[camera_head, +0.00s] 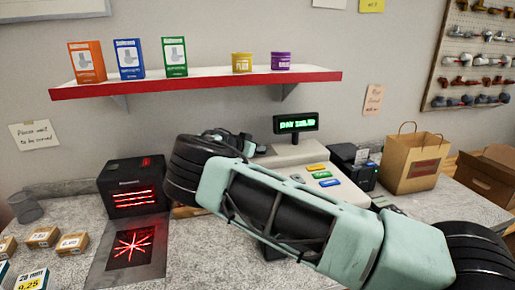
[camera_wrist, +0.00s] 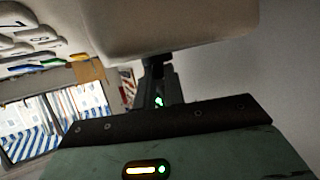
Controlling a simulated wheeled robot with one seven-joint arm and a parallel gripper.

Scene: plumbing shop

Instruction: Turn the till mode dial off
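The till (camera_head: 345,188) is a pale beige body with coloured keys on the counter, partly covered by my arm in the head view. Its green-lit display (camera_head: 296,122) stands on a post, with letters that seem to begin with "DAY". My gripper (camera_head: 232,140) is at the till's left side, beyond my wrist. In the wrist view the till body (camera_wrist: 170,25) fills the top, with grey keys at the left. My dark fingers (camera_wrist: 156,68) stand close together, their tips against or just under the till's edge. The mode dial is not visible, so a grip on it cannot be told.
A black scanner (camera_head: 132,187) with red lines stands left of my arm. A card terminal (camera_head: 352,166) and a paper bag (camera_head: 411,162) stand to the right. Small boxes (camera_head: 43,237) lie at the left front. A red-edged shelf (camera_head: 200,82) hangs above.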

